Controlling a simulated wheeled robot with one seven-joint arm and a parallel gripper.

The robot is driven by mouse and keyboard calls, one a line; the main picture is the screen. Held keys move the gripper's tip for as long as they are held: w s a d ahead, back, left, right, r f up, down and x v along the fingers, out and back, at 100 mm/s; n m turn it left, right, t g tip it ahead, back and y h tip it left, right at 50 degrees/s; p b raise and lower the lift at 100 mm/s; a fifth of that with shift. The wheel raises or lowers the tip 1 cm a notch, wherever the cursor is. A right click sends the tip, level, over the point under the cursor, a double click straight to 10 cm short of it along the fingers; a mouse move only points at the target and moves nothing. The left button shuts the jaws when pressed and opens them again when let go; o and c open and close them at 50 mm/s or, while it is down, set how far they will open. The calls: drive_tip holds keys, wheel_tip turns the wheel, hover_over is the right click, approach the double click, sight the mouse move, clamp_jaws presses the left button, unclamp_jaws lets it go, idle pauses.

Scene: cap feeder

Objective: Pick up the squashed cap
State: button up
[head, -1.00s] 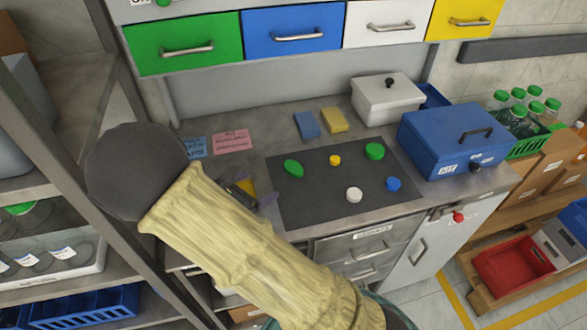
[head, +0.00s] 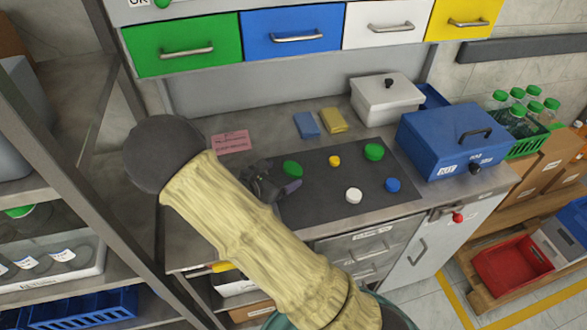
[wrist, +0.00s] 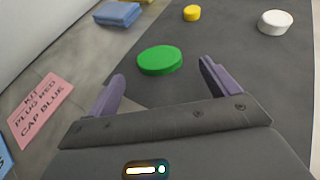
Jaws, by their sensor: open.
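The squashed cap looks to be the oval green cap (head: 292,168) at the left of the dark mat (head: 323,205); it is more elongated than the round green cap (head: 374,151) at the mat's far right. In the wrist view the oval cap (wrist: 160,60) lies flat just beyond my fingertips, roughly centred between them. My gripper (wrist: 162,78) is open and empty, with its two purple-grey fingers apart. In the head view my gripper (head: 278,180) is at the mat's left edge, close to the near left of the oval cap; my arm hides part of the counter.
A yellow cap (head: 335,160), a white cap (head: 353,195) and a blue cap (head: 393,184) also lie on the mat. A pink note (head: 231,142) lies left. Blue (head: 306,125) and yellow (head: 333,120) cloths, a white box (head: 387,102) and a blue box (head: 452,142) stand behind and right.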

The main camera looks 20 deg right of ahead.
sight(292, 170)
drive_tip(key=x, duration=0.4)
drive_tip(key=shift+w+a, duration=0.1)
idle(0.3)
drive_tip(key=c, duration=1.1)
